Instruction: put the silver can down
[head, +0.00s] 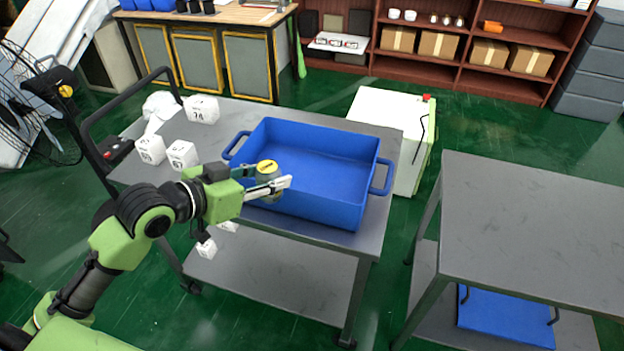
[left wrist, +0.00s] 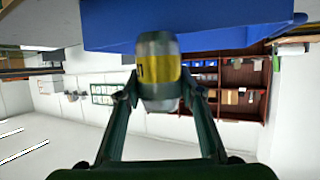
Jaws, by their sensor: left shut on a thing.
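The silver can (head: 268,176) has a yellow top or band and is between the fingers of my left gripper (head: 265,179). In the left wrist view the silver can (left wrist: 158,72) shows a yellow label band, and the left gripper (left wrist: 160,95) has a finger on each side of it. In the head view the can is at the near left part of the blue bin (head: 335,208), overlapping its near wall. I cannot tell whether it touches the bin. The blue bin also fills the top of the left wrist view (left wrist: 200,30). My right gripper is not in view.
The bin stands on a grey cart (head: 290,111). White numbered boxes (head: 182,155) and a crumpled white thing (head: 161,105) are on the cart's left. A bare grey table (head: 540,220) is at right. A white cabinet (head: 384,106) stands behind the cart.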

